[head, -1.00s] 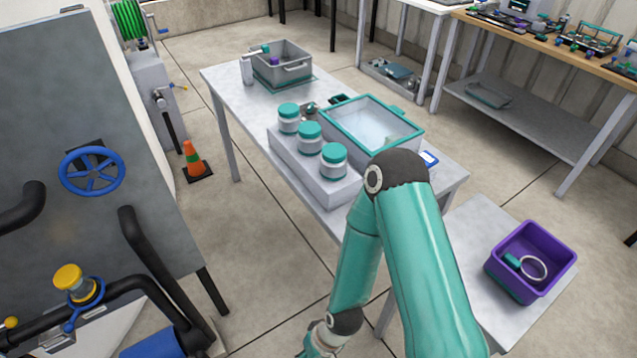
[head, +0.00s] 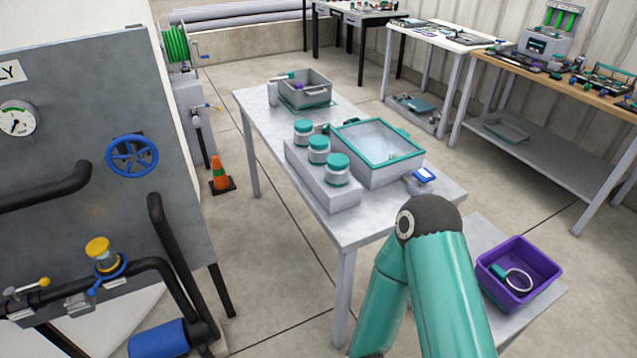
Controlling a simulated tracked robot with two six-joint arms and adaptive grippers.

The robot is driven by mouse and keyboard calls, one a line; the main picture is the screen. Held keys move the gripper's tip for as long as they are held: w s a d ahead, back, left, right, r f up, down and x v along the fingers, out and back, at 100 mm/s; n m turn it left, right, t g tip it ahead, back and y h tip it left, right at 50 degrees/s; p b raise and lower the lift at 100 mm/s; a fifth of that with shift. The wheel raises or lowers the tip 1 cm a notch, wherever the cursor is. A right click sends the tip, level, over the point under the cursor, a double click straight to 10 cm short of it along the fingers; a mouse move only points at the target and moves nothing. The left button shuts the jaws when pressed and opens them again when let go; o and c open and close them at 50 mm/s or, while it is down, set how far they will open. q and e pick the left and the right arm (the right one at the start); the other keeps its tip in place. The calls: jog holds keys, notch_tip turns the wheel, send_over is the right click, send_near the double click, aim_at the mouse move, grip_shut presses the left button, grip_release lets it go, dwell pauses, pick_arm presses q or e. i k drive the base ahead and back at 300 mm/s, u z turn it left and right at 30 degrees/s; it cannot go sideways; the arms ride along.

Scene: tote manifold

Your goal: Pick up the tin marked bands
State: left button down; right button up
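My teal arm comes in from the lower right, in front of the table's near end. Its gripper is below the picture edge. My other gripper is not in view either.
A clear-topped teal-rimmed box (head: 376,150) stands right of the tins. A grey tote (head: 305,90) is at the table's far end. A purple bin (head: 517,272) holds a white ring on a lower surface. A cone (head: 220,176) and pipework are left.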

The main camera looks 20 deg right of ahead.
aim_at(333, 178)
jog(key=z, duration=0.15)
jog(key=i, duration=0.9)
jog(key=u, duration=0.2)
jog(key=k, duration=0.8)
jog(key=z, duration=0.2)
jog(key=i, duration=0.75)
